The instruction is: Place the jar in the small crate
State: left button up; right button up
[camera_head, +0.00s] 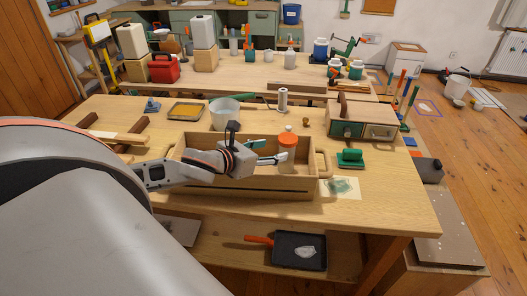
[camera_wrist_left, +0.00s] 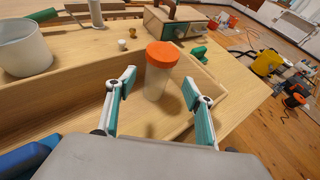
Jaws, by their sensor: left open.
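The jar (camera_head: 287,147) is a clear, pale cylinder with an orange lid. It stands upright inside the small wooden crate (camera_head: 255,188), near its right end. In the left wrist view the jar (camera_wrist_left: 157,82) appears to rest on the crate floor. My left gripper (camera_head: 272,153) is over the crate, just left of the jar. In the left wrist view its open fingers (camera_wrist_left: 159,88) point at the jar, one to each side, with gaps visible. My forearm and gripper hide part of the crate's inside. My right gripper is not in view.
A pale bucket (camera_head: 224,112) stands behind the crate. A black tray (camera_head: 299,250) lies on the lower shelf. The table's right front corner is clear.

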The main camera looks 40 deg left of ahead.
pick_arm(q)
jog(key=shift+v, duration=1.4)
jog(key=shift+s+f, duration=0.1)
